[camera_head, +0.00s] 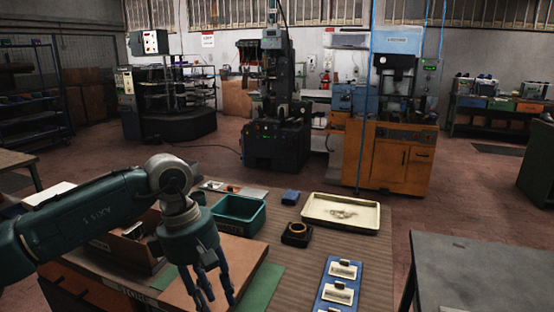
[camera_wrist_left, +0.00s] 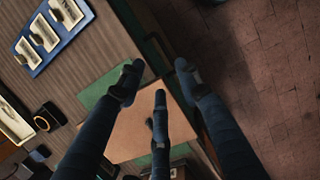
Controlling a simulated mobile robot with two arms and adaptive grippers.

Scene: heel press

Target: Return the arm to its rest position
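My left arm (camera_head: 100,210) comes in from the left in the head view and bends down at the wrist. My left gripper (camera_head: 208,290) points down above a tan board (camera_head: 248,252) near the table's front edge. In the left wrist view its three fingers (camera_wrist_left: 160,85) are spread apart with nothing between them. The tan board (camera_wrist_left: 130,128) and a green mat (camera_wrist_left: 98,118) lie below the fingers. My right gripper is in neither view.
The table holds a teal bin (camera_head: 240,214), a cream tray (camera_head: 340,213), a black block with a round ring (camera_head: 297,233) and a blue panel with pale plates (camera_head: 340,285). A grey table (camera_head: 480,275) stands at right. Machines stand behind, with open floor between.

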